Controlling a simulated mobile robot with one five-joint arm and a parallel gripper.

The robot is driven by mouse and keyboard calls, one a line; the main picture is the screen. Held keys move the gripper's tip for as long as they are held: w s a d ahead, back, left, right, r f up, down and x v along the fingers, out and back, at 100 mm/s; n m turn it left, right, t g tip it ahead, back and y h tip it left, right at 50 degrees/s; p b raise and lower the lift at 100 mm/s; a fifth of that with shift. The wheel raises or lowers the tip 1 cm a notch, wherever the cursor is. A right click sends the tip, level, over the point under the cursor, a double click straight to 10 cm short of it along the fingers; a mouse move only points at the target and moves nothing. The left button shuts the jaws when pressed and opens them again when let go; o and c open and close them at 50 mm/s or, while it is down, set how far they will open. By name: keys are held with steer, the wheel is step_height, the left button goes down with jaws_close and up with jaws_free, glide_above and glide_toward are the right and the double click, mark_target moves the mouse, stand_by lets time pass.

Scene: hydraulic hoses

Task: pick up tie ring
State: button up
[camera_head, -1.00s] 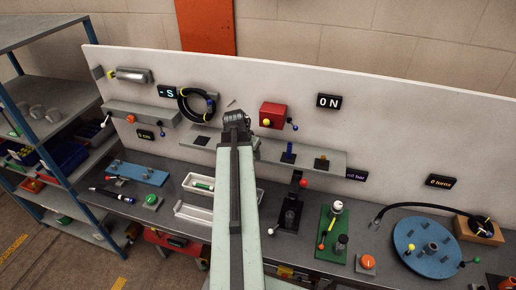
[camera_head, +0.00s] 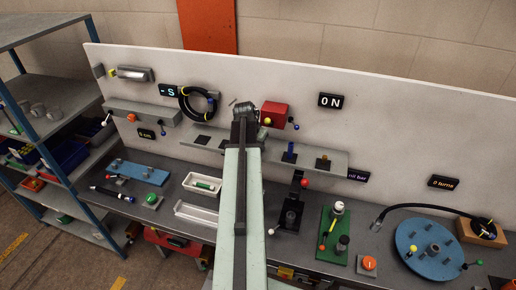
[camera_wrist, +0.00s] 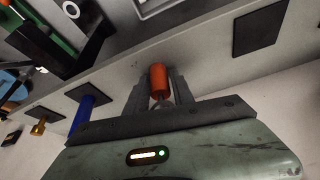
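An orange cylindrical piece (camera_wrist: 158,80) sits between the fingers of my gripper (camera_wrist: 160,92) in the wrist view, a finger close on each side. The fingers look shut on it. I cannot tell for certain that it is the tie ring, as no hole shows. In the head view my gripper (camera_head: 242,106) is in front of the white back panel, above the wall shelf and left of the red box. The held piece is hidden there by my arm. A coiled black hose (camera_head: 197,104) with yellow bits hangs left of my gripper.
The grey wall shelf (camera_head: 335,158) carries a blue peg (camera_head: 290,151) and a brass peg (camera_head: 323,161) on dark pads. The red box (camera_head: 274,113) with a lever is close on the right. Trays, a green plate and a blue disc (camera_head: 427,248) stand on the bench below.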

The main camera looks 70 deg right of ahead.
jaws_close()
steer(key=shift+r+p, duration=0.75)
steer(key=shift+w+a+r, duration=0.1)
steer(key=shift+w, duration=0.15)
steer(key=w+a, duration=0.2)
steer(key=w, duration=0.3)
steer(key=w+a, duration=0.3)
steer(key=w, duration=0.2)
steer(key=w+a, duration=0.2)
steer(key=w, duration=0.3)
steer(key=shift+w+a, duration=0.35)
steer(key=shift+a, duration=0.05)
